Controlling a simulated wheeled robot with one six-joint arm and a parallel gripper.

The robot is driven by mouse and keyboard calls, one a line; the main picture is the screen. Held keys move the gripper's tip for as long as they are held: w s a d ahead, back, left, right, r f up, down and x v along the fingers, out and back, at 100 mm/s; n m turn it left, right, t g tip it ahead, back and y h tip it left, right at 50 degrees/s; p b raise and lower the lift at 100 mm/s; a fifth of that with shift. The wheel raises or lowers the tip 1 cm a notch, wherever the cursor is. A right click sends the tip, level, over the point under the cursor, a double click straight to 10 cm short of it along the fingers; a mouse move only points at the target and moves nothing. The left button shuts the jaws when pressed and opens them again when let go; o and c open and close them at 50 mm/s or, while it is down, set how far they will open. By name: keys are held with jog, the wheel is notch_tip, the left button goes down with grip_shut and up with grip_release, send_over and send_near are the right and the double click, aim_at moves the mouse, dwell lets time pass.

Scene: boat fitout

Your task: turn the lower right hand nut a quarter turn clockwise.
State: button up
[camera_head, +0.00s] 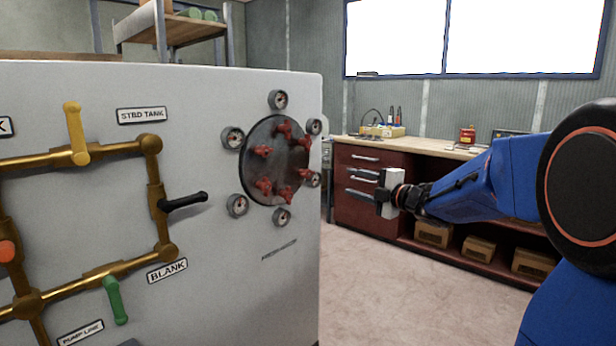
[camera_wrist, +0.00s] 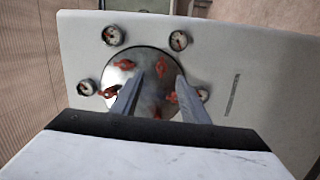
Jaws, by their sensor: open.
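A round dark metal plate (camera_head: 277,162) on the front of the white panel carries several red wing nuts. The lower right nut (camera_head: 304,173) sits near the plate's right edge, beside a gauge. In the wrist view, which is turned on its side, this nut (camera_wrist: 161,67) appears between and just beyond my fingertips. My gripper (camera_head: 381,198) is open and empty, to the right of the plate in the head view and apart from it. In the wrist view its two fingers (camera_wrist: 160,80) point toward the plate and partly cover it. Other nuts are partly hidden there.
Several round gauges (camera_head: 237,205) stand out around the plate. Brass pipes (camera_head: 104,150) with yellow, black and green handles fill the panel's left side. A red workbench (camera_head: 358,208) with drawers stands behind my arm. The floor between panel and bench is clear.

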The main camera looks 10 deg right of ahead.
jog(key=n+g+y, duration=0.1)
jog(key=n+y, duration=0.1)
send_near(308, 175)
jog(key=x, duration=1)
jog(key=shift+w, duration=0.1)
jog(key=shift+c, duration=0.2)
jog(key=c, duration=0.9)
